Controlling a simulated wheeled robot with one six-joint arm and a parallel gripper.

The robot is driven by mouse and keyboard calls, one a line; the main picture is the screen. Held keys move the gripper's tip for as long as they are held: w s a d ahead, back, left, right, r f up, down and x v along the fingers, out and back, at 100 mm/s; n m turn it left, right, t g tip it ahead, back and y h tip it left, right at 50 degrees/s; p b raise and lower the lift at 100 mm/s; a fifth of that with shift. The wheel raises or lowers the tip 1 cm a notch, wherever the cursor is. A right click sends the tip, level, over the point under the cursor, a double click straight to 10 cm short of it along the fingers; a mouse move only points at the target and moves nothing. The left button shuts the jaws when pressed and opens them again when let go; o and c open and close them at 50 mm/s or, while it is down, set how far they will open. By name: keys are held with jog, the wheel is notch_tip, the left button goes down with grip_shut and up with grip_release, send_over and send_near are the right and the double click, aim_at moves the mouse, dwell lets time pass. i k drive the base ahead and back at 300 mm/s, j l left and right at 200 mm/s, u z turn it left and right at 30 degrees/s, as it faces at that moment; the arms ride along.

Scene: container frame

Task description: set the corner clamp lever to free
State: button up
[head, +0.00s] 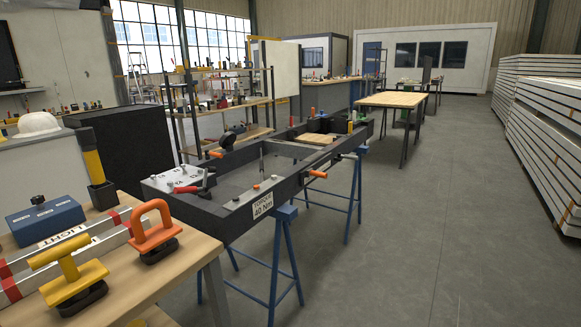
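A dark grey rectangular frame (240,212) rests on blue trestles in the middle of the head view. Its near left corner carries a pale plate (165,181) with a red-handled lever (188,189) and a dark clamp part beside it. This looks like the corner clamp, but its setting is too small to read. An orange-handled lever (317,174) sticks out from the frame's right side, and another orange handle (215,154) is on its far left side. My gripper is not in view.
A wooden bench (135,285) at the near left holds an orange suction lifter (154,236), a yellow one (70,275) and a blue box (45,220). Stacked panels (550,120) line the right. The grey floor (440,210) between them and the frame is clear.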

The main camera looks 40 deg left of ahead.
aim_at(206, 151)
jog(key=i+u, duration=0.2)
jog(key=i, duration=0.55)
jog(key=i+l+u, duration=0.2)
jog(key=i, duration=0.55)
jog(key=i+u, duration=0.25)
jog(key=u, duration=0.15)
jog(key=i+u, duration=0.3)
jog(key=u, duration=0.15)
jog(key=i+l+u, duration=0.15)
jog(key=u, duration=0.25)
jog(key=i+l+u, duration=0.25)
jog(key=u, duration=0.2)
jog(key=i+l+u, duration=0.5)
jog(key=k+j, duration=0.05)
jog(key=j, duration=0.05)
